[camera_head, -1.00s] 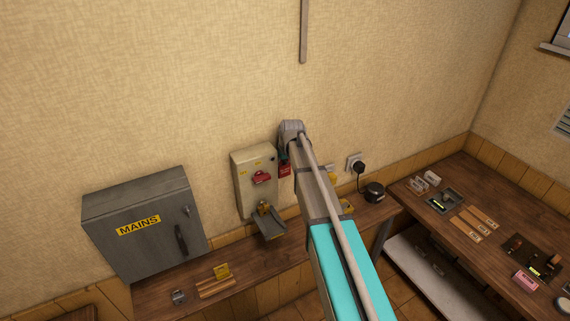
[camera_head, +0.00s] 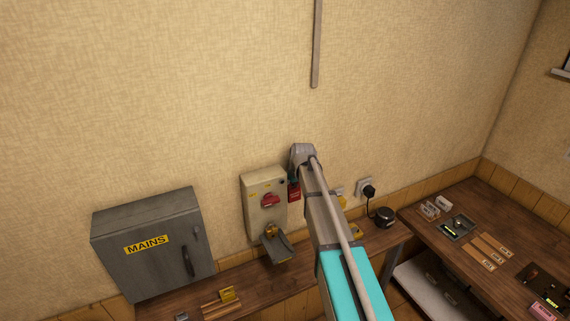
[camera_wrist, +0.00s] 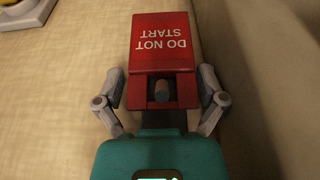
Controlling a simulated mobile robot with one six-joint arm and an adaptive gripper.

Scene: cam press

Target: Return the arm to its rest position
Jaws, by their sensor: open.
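My arm (camera_head: 325,222) stretches forward to the wall, its end beside the cream switch box (camera_head: 264,190). My gripper (camera_wrist: 162,92) is open in the wrist view, with one finger on each side of a red tag (camera_wrist: 161,45) that reads "DO NOT START", upside down in that view. The fingers stand apart from the tag's sides or very close to them; contact cannot be told. The tag also shows in the head view (camera_head: 294,192) at the box's right side, just below my arm's end. The gripper itself is mostly hidden there.
A grey MAINS cabinet (camera_head: 150,244) hangs at left. A narrow wooden shelf (camera_head: 262,283) runs below the box. A socket with a plug (camera_head: 367,189) and a black round object (camera_head: 384,217) are at right. A workbench (camera_head: 455,252) with several small items stands further right.

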